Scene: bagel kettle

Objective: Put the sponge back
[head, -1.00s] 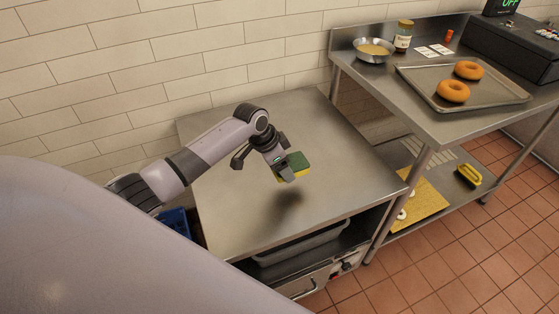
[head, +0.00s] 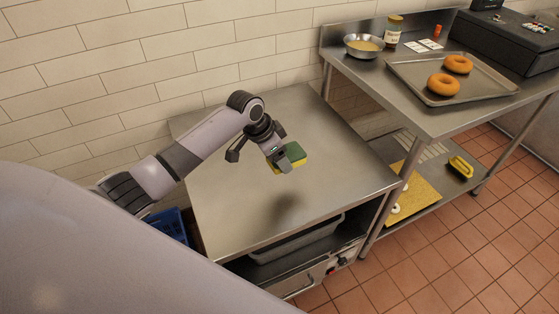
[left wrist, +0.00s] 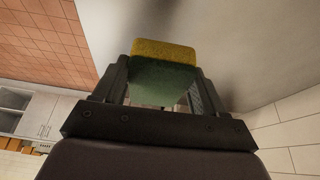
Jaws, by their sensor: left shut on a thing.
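The sponge (head: 293,155) is green on one side and yellow on the other. My left gripper (head: 283,160) is shut on it and holds it above the bare steel table (head: 330,170), with a shadow on the top below. In the left wrist view the sponge (left wrist: 163,75) sits between the two fingers of my left gripper (left wrist: 160,85), its yellow part at the far end. My right gripper is not in view.
A taller steel table at the right bears a tray (head: 440,95) with two bagels, a bowl (head: 362,46) and a jar (head: 393,30). Its lower shelf holds a yellow board (head: 418,200) and a yellow brush-like item (head: 461,167). A blue crate (head: 168,226) stands left of the table.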

